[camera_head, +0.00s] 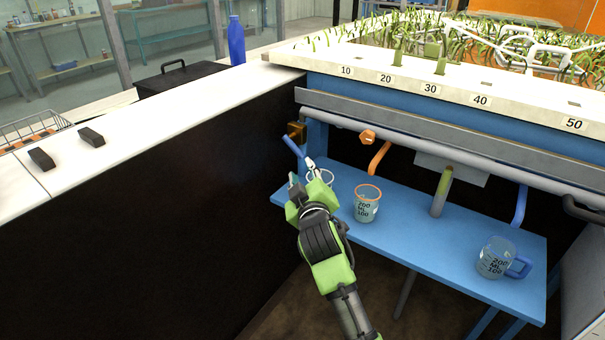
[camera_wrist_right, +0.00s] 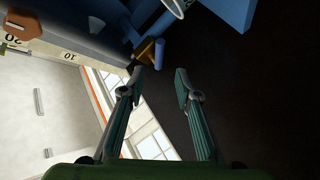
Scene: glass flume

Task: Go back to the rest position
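My right gripper (camera_head: 301,178) is in front of the left end of the blue shelf (camera_head: 425,232). In the right wrist view its two fingers (camera_wrist_right: 159,82) stand apart with nothing between them. A brass valve (camera_head: 296,132) with a blue spout (camera_head: 293,147) is just beyond the fingertips; the valve also shows in the wrist view (camera_wrist_right: 145,51). A clear cup with a pale rim (camera_head: 325,176) stands on the shelf, partly hidden by the gripper. My left gripper is not in view.
An orange-rimmed beaker (camera_head: 367,207) and a blue-handled beaker (camera_head: 496,260) stand on the shelf. An orange spout (camera_head: 379,158) and a green tube (camera_head: 442,190) hang above. A white counter (camera_head: 190,110) over a black panel (camera_head: 170,230) borders the left.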

